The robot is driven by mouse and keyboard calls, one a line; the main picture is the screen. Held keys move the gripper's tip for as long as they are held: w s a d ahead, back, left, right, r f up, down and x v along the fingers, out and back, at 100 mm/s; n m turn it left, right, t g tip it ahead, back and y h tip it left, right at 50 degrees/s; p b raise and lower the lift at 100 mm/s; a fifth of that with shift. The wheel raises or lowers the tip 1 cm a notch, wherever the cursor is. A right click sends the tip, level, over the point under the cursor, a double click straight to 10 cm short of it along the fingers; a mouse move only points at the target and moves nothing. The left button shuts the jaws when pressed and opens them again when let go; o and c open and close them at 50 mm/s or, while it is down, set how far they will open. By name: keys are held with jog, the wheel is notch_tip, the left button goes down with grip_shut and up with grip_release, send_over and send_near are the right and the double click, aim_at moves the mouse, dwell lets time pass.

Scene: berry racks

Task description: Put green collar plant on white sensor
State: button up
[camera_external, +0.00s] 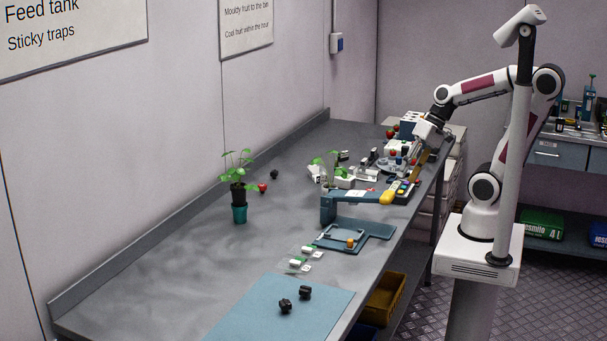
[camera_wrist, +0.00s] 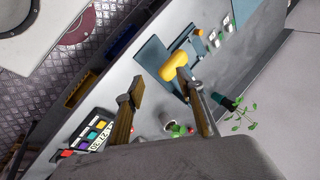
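A leafy plant in a black pot over a teal base (camera_external: 239,213) stands by the wall in the external view; in the wrist view its dark pot (camera_wrist: 222,101) lies right of my fingers. Another green plant (camera_external: 320,163) stands among white parts farther back; a white pot with leaves (camera_wrist: 168,120) shows between my fingers in the wrist view. I cannot tell which plant has a green collar. Two small white pieces with green marks (camera_external: 299,264) lie on the bench; I cannot tell whether either is the sensor. My gripper (camera_wrist: 163,100) is open and empty, above the bench's far end.
Racks and red berries crowd the far end. A blue mat (camera_external: 262,315) with two black pieces lies at the near end. Bare bench lies left of the device.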

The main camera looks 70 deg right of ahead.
jog(key=s+d+r+n+t+h, duration=0.1)
jog(key=s+d+r+n+h, duration=0.2)
jog(key=d, duration=0.4)
jog(key=n+h, duration=0.1)
jog(key=n, duration=0.1)
jog(key=shift+n+t, duration=0.3)
dwell(1.5)
jog(key=shift+c, duration=1.1)
jog(key=shift+w+d, duration=0.1)
jog(key=w+d+f+t+h, duration=0.1)
jog(key=w+d+t+h, duration=0.1)
jog(key=w+d, duration=0.55)
jog(key=w+d+f+t+h, duration=0.1)
jog(key=w+d, duration=0.3)
jog(key=w, duration=0.7)
jog(key=t+y, duration=0.2)
jog(key=t, duration=0.2)
send_near(338, 168)
jog(key=w+r, duration=0.1)
jog(key=shift+w+d+f+t+y, duration=0.2)
jog(key=shift+w+f, duration=0.05)
jog(key=shift+f, duration=0.15)
jog(key=shift+w+d+f+t+y, duration=0.2)
jog(key=shift+w+d+f, duration=0.05)
jog(key=shift+f, duration=0.15)
